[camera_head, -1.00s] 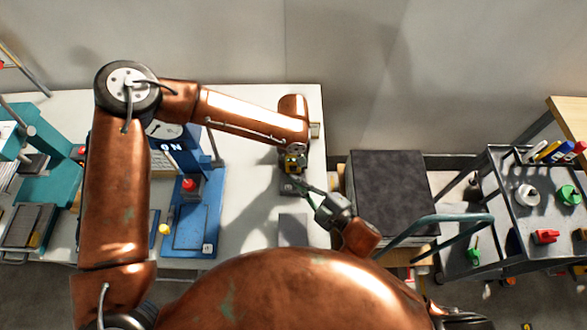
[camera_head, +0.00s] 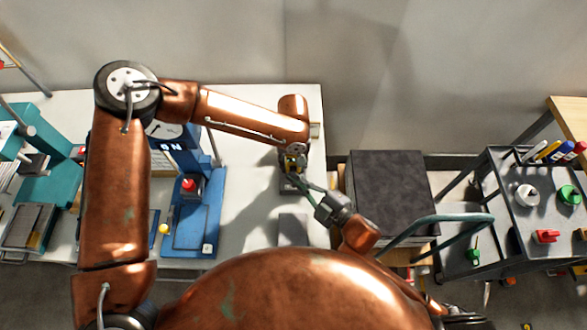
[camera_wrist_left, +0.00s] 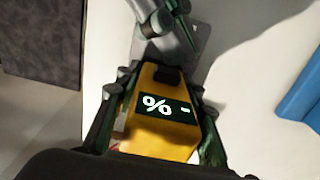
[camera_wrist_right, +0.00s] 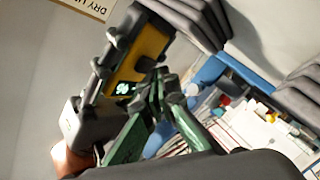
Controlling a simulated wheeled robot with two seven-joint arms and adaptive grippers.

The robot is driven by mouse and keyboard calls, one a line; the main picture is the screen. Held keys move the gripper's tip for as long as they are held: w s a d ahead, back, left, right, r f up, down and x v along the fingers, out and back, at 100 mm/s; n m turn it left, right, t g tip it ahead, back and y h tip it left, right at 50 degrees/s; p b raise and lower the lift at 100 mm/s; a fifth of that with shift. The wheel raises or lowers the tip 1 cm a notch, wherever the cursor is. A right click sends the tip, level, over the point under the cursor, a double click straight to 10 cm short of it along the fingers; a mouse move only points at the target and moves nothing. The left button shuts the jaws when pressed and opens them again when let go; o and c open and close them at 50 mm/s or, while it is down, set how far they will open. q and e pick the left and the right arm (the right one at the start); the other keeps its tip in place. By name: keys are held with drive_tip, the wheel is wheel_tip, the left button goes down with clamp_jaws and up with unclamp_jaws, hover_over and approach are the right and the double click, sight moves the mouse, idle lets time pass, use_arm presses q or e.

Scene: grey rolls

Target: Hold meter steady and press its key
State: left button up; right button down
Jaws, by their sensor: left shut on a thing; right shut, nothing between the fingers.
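The meter (camera_wrist_left: 160,122) is a yellow block with a dark display showing "%" and a dash; it also shows in the right wrist view (camera_wrist_right: 150,45) and small in the head view (camera_head: 293,163). My left gripper (camera_wrist_left: 158,95) is shut on the meter, one finger on each side. My right gripper (camera_wrist_right: 160,88) is shut and empty, its fingertips close by the meter's end at its dark key (camera_wrist_left: 167,75). I cannot tell whether they touch the key. In the head view my right gripper (camera_head: 296,180) is just in front of the meter.
A blue stand (camera_head: 208,225) with a red knob is left on the white table (camera_head: 245,225). A grey plate (camera_head: 293,229) lies near the table's front. A dark-topped box (camera_head: 388,185) stands to the right, then a cart (camera_head: 515,195) with coloured items.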

drive_tip(key=shift+w, duration=0.55)
idle(0.5)
idle(0.4)
drive_tip(key=shift+s, duration=1)
drive_tip(key=shift+s, duration=2.5)
use_arm(q)
drive_tip(key=o, duration=1.4)
